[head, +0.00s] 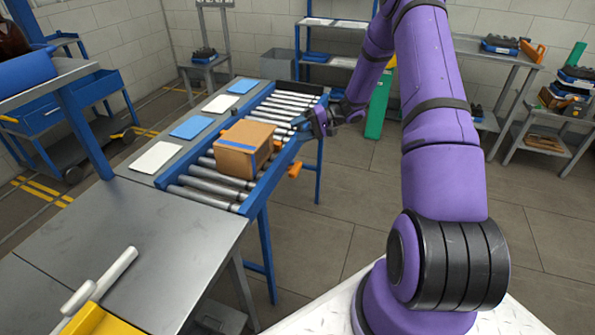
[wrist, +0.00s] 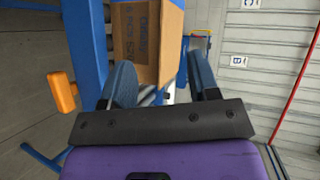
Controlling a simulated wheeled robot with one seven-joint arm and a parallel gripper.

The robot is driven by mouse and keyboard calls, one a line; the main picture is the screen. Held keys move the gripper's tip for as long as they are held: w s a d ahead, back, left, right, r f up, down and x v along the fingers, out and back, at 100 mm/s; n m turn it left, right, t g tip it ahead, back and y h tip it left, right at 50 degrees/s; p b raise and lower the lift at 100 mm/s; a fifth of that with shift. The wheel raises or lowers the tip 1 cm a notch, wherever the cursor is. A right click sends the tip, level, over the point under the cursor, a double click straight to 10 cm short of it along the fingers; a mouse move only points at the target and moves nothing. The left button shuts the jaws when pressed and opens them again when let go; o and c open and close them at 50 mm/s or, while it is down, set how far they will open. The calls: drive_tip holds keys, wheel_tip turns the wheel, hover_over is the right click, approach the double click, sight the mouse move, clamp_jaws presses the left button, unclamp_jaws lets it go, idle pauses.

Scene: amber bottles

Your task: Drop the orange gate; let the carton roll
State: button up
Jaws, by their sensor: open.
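The brown carton (head: 240,152), with blue tape, sits on the metal rollers of the blue-framed conveyor (head: 277,162). An orange piece (head: 294,170) sticks out from the conveyor's right rail beside the carton. It also shows left of my fingers in the wrist view (wrist: 62,92). I cannot tell whether it is the gate's handle or how the gate stands. My gripper (head: 312,123) is at the right rail, farther along than the orange piece. Its blue fingers are apart and empty. In the wrist view (wrist: 162,76) the carton (wrist: 147,40) shows beyond and between them.
A grey side shelf with blue and white sheets (head: 192,127) runs along the conveyor's left. Rollers (head: 285,105) beyond the carton are clear. Blue shelving (head: 330,60) stands behind. Floor at the right is open.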

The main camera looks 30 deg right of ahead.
drive_tip(key=d+f+m+t, duration=0.35)
drive_tip(key=d+f, duration=0.25)
drive_tip(key=f, duration=0.6)
drive_tip(key=m+t+h, duration=0.2)
drive_tip(key=m+t, duration=0.1)
drive_tip(key=t, duration=0.3)
approach(299, 170)
drive_tip(key=shift+g, duration=0.25)
drive_tip(key=x, duration=1)
drive_tip(key=shift+w+a, duration=0.1)
drive_tip(key=shift+w, duration=0.3)
